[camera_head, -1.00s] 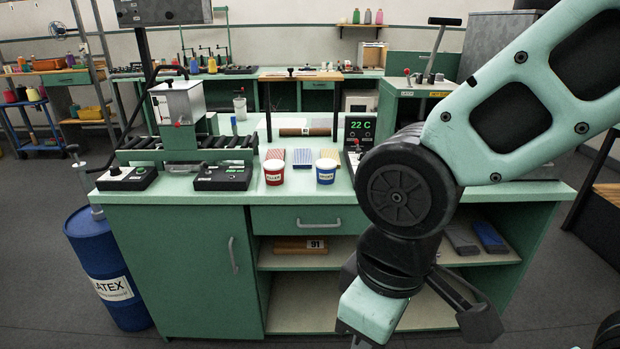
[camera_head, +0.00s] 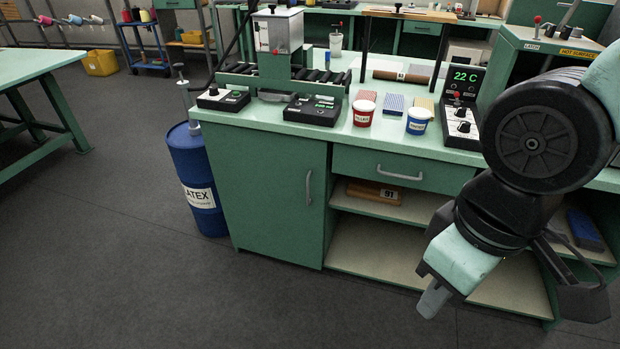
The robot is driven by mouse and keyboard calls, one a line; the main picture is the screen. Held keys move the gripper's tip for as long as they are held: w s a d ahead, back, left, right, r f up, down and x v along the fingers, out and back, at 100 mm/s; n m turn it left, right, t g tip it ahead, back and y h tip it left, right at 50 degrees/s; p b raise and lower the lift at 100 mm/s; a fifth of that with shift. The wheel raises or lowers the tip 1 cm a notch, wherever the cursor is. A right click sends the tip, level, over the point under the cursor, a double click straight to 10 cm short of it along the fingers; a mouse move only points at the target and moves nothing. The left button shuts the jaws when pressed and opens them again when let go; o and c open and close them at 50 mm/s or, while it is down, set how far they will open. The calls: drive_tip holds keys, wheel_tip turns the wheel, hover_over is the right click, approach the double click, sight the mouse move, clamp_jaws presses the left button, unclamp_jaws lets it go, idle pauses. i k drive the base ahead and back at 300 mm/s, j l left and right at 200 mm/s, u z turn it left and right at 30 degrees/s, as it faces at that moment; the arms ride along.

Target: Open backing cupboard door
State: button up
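The backing cupboard door (camera_head: 265,190) is the green front panel at the left of the workbench. It looks shut, flush with the cabinet front. Its grey upright bar handle (camera_head: 308,188) is near the door's right edge. My gripper (camera_head: 512,262) hangs at the right, in front of the open shelves, well to the right of the handle and apart from it. Its dark fingers look spread to either side of my wrist, with nothing seen between them. My wrist and arm hide part of the gripper.
A blue latex drum (camera_head: 196,170) stands at the bench's left side. A drawer (camera_head: 400,171) and open shelves (camera_head: 375,250) lie right of the door. A green table (camera_head: 50,68) stands at far left. The floor before the door is clear.

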sight(271, 186)
drive_tip(key=i+j, duration=0.2)
drive_tip(key=j, duration=0.15)
drive_tip(key=i+j, duration=0.15)
drive_tip(key=j, duration=0.15)
drive_tip(key=i+j+u, duration=0.1)
drive_tip(key=j, duration=0.25)
drive_tip(key=i, duration=0.1)
